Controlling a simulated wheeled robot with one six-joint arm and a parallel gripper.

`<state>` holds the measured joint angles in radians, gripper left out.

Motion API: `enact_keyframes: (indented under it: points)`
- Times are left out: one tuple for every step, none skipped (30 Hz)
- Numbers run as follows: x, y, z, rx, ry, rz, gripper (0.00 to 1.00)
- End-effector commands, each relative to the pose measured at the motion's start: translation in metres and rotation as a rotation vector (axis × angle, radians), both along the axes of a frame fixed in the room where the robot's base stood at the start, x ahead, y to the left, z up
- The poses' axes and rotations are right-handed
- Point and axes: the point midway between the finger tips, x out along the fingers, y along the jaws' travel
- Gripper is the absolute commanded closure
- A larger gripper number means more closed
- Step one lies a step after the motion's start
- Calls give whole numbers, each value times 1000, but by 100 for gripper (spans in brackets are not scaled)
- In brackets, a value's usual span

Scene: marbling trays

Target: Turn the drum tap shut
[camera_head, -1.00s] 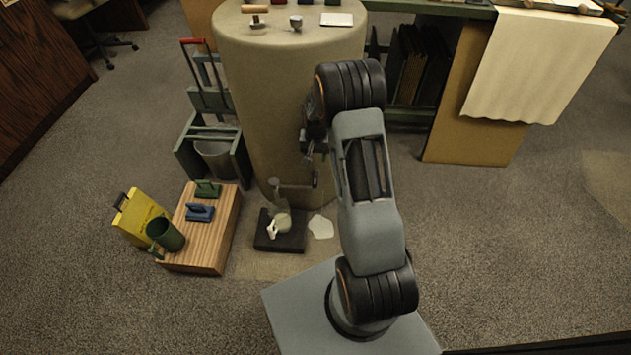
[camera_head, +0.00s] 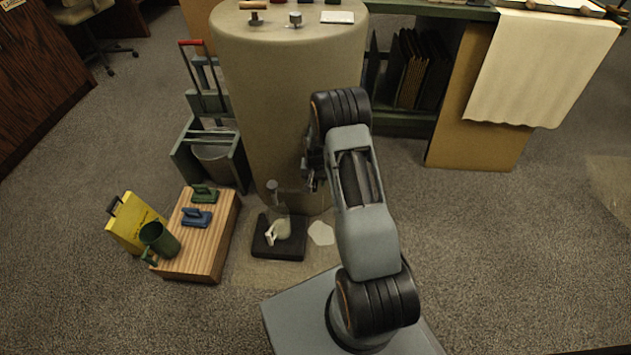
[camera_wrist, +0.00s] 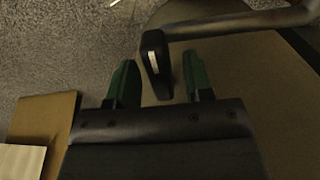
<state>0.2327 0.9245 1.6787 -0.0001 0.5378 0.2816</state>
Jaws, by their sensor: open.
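The drum (camera_head: 285,110) is a tall beige cylinder standing behind my arm. In the wrist view a bent metal pipe (camera_wrist: 235,22) leads to a black lever with a white mark (camera_wrist: 154,45). My gripper (camera_wrist: 160,78) is open, with its green fingertips either side of the lever's lower end and a visible gap on both sides. Whether the lever lies fully between them in depth is unclear. In the head view my gripper (camera_head: 314,182) is small, dark and partly hidden.
A wooden block (camera_head: 207,262) with tools and a green cup (camera_head: 160,238) stands left.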

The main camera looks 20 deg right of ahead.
Motion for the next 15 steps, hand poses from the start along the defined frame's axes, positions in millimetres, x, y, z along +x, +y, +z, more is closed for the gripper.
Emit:
enact_keyframes:
  points:
    - [0,0,0,0,0,0,53]
    - [0,0,0,0,0,0,53]
    - [0,0,0,0,0,0,53]
    - [0,0,0,0,0,0,53]
    - [0,0,0,0,0,0,53]
    - [0,0,0,0,0,0,55]
    - [0,0,0,0,0,0,58]
    - [0,0,0,0,0,0,61]
    - [0,0,0,0,0,0,65]
    - [0,0,0,0,0,0,68]
    - [0,0,0,0,0,0,70]
    - [0,0,0,0,0,0,74]
    - [0,0,0,0,0,0,77]
    - [0,0,0,0,0,0,80]
    - [0,0,0,0,0,0,84]
